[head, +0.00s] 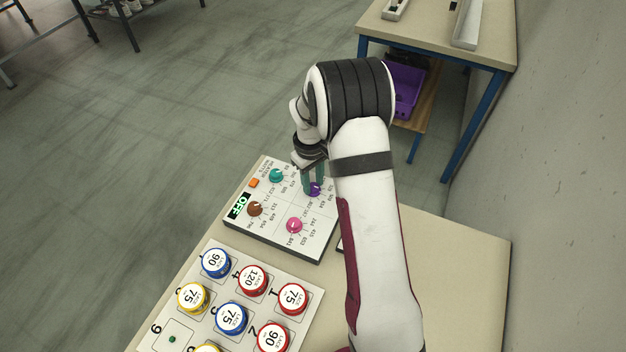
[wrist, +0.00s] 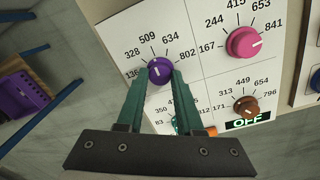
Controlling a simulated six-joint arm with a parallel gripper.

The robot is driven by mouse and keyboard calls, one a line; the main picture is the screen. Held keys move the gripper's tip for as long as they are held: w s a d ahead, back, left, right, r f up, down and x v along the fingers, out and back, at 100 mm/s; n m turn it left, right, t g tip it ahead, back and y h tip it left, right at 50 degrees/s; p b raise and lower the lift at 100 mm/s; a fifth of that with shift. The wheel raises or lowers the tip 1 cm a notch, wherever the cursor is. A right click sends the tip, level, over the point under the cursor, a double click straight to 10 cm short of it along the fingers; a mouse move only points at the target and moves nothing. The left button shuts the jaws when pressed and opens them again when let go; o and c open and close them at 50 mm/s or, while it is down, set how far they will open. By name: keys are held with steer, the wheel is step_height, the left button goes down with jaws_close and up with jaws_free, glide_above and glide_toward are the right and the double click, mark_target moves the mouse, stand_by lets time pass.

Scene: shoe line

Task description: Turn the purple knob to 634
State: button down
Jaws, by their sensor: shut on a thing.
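The purple knob (wrist: 159,65) sits on the white panel (wrist: 203,60) among the printed numbers 136, 328, 509, 634 and 802. My gripper (wrist: 161,75) has its two green fingers on either side of the knob and is shut on it. A small pale mark shows on the knob's face, but I cannot tell surely which number it points at. In the head view, the purple knob (head: 314,190) is partly hidden by my gripper (head: 314,182), which reaches down from above.
A pink knob (wrist: 246,42), a brown knob (wrist: 245,106) and a teal knob (head: 277,176) share the panel. An orange button (head: 254,183) and an OFF display (head: 238,206) are at its edge. A board of colored tins (head: 180,327) lies in front.

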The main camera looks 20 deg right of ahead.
steer(key=m, duration=0.3)
steer(key=shift+m, duration=2.3)
steer(key=c, duration=0.6)
jaws_free()
steer(key=shift+o, duration=0.2)
step_height(320, 180, up, 16)
steer(key=shift+w+a, duration=0.2)
steer(key=shift+a, duration=0.15)
